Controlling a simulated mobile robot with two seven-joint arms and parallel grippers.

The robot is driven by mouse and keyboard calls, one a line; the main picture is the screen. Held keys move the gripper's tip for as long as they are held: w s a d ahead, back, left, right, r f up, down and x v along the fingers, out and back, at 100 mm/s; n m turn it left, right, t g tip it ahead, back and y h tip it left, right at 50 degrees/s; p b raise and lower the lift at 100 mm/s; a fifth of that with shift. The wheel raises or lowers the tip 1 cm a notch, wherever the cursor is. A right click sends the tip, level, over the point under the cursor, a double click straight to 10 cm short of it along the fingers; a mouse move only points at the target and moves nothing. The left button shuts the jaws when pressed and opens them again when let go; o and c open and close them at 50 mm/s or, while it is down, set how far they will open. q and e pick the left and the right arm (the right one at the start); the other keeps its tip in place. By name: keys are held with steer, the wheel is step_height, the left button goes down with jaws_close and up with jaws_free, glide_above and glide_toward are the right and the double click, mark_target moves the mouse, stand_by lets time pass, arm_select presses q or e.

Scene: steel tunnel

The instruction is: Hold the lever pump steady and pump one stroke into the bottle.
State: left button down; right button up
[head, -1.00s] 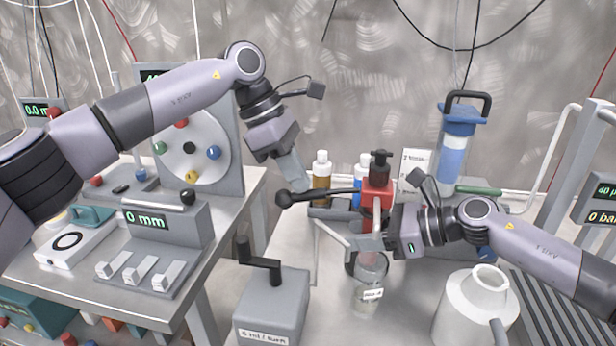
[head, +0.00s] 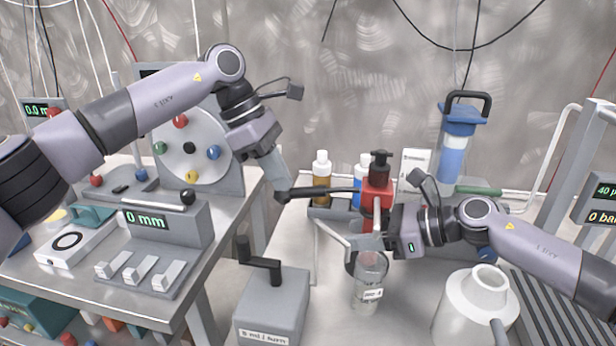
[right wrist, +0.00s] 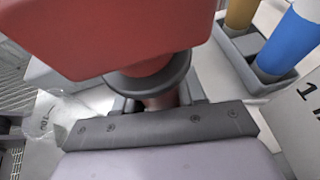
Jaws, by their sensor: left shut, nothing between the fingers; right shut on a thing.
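The lever pump (head: 377,195) has a red body, a black top and a long black lever reaching left. My left gripper (head: 279,187) is shut and empty, its tip at the lever's far end and covering part of the end knob. I cannot tell whether it touches. My right gripper (head: 371,243) is shut on the pump's lower part, below the red body. The right wrist view shows the red body (right wrist: 120,35) and a dark collar close above the gripper. The clear bottle (head: 369,285), with a white label, stands upright below the pump.
A grey box with a crank (head: 270,305) stands front left of the bottle, a white jug-like vessel (head: 477,305) to its right. Brown (head: 321,180) and blue bottles sit in a rack behind. A bench with a "0 mm" device (head: 165,225) is at left.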

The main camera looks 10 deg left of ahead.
arm_select(q)
steer(key=v, duration=1.2)
steer(key=shift+d, duration=0.1)
stand_by(1.5)
steer(key=s+d+r+m+t+y, duration=0.2)
steer(key=d+m, duration=0.3)
steer(key=m, duration=0.4)
steer(key=s+d+r+m+t+y, duration=0.2)
steer(key=s+d+m+t+y, duration=0.1)
steer(key=m, duration=0.5)
steer(key=shift+s+d+r+m+t, duration=0.4)
steer(key=shift+s+d+t, duration=0.15)
steer(key=shift+d+t, duration=0.45)
